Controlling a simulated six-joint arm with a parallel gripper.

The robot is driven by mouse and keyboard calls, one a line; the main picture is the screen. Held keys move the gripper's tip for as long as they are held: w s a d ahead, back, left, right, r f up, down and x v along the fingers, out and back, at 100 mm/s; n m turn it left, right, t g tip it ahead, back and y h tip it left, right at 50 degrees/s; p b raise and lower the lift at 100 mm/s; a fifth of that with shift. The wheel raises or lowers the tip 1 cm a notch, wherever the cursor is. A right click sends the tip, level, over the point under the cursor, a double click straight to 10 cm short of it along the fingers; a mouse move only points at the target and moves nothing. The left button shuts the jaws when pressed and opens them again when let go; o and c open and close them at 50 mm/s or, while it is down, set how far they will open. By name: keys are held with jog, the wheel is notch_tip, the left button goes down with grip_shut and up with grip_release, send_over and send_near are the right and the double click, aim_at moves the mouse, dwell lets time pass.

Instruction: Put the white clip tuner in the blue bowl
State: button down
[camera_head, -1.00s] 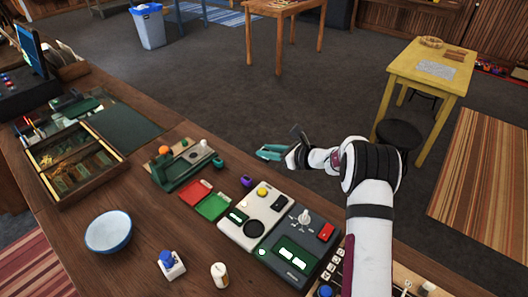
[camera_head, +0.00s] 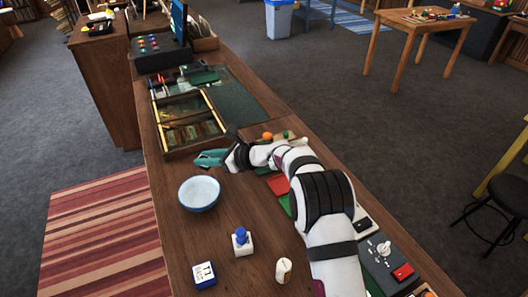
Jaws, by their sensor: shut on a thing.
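The blue bowl (camera_head: 199,193) stands upright on the wooden counter, left of the arm, and looks empty. My gripper (camera_head: 208,158), with teal fingers, is above the counter just behind the bowl, apart from it. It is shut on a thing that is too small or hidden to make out. I cannot pick out the white clip tuner for certain anywhere in view.
On the counter (camera_head: 182,245) stand a white block with a blue knob (camera_head: 242,242), a blue and white box (camera_head: 204,275) and a pale cylinder (camera_head: 284,270). A compartment tray (camera_head: 187,122) lies behind my gripper. My arm covers part of the counter's right side.

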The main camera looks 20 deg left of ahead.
jog(key=s+a, duration=0.2)
jog(key=a, duration=0.1)
send_over(204, 201)
jog(key=shift+n+g, duration=0.3)
jog(key=shift+g, duration=0.1)
notch_tip(204, 201, down, 11)
jog(key=shift+r, duration=0.1)
jog(key=c, duration=0.6)
grip_release()
notch_tip(204, 201, up, 7)
